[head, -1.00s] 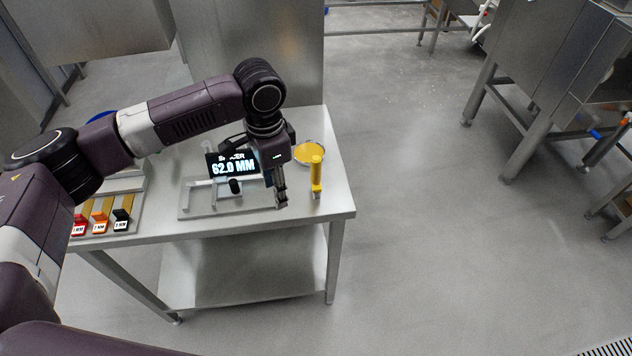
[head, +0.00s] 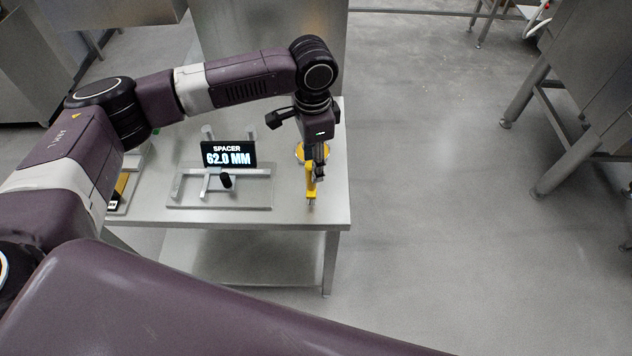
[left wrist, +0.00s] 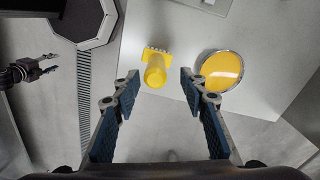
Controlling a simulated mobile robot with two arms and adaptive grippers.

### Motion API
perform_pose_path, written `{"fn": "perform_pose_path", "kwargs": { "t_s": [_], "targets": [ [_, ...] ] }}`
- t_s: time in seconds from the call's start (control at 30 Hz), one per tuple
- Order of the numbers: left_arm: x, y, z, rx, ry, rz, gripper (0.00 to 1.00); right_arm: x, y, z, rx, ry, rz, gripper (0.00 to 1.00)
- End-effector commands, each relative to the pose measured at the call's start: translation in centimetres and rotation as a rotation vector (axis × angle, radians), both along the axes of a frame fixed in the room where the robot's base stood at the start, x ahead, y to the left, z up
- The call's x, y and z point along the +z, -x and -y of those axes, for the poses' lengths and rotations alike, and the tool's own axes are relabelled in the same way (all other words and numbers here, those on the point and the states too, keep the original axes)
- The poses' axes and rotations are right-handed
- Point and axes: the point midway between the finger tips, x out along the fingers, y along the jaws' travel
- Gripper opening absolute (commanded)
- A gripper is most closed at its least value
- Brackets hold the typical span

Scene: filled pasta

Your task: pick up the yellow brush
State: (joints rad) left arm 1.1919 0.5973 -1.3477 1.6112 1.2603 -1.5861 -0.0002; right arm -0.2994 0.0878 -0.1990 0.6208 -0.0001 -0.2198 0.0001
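In the left wrist view the brush (left wrist: 155,72) shows just beyond and between the fingertips. My left gripper (head: 318,165) is above it in the head view, overlapping its far part. In the left wrist view the left gripper (left wrist: 160,88) is open, with nothing between its pads. A black gripper, which looks like my right one (left wrist: 35,70), shows at the left edge of that view with fingers apart.
A round yellow dish (left wrist: 222,70) sits close beside the brush, partly hidden in the head view. A display reading "SPACER 62.0 MM" (head: 229,154) stands behind a clear fixture plate (head: 245,200) to the left. The table's right edge is near, with open floor beyond.

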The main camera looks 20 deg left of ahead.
Motion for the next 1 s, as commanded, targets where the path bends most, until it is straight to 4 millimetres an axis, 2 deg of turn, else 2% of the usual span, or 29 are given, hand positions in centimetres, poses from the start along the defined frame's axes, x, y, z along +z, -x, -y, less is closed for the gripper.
{"fn": "perform_pose_path", "kwargs": {
  "t_s": [0.17,0.27,0.4,0.67,1.0],
  "targets": [
    [-1.8,0.5,-0.2,-0.001,-0.001,-0.003,0.4,1.5,1.1,-1.2,-0.004,-0.013,-0.016,0.4],
    [-3.3,0.9,-0.4,0.0,-0.002,-0.004,0.4,2.4,1.2,-1.6,-0.003,-0.018,-0.017,0.4],
    [-5.2,0.8,-0.3,0.0,0.0,-0.001,0.4,2.6,0.8,-1.5,-0.003,-0.016,-0.012,0.4],
    [-5.7,0.7,-0.3,-0.001,0.001,0.001,0.4,2.6,-0.3,-0.7,0.0,-0.008,0.004,0.4],
    [-5.6,0.7,-0.3,-0.001,0.001,0.001,0.04,2.6,-0.2,-0.5,0.0,-0.006,0.003,0.4]
  ]
}}
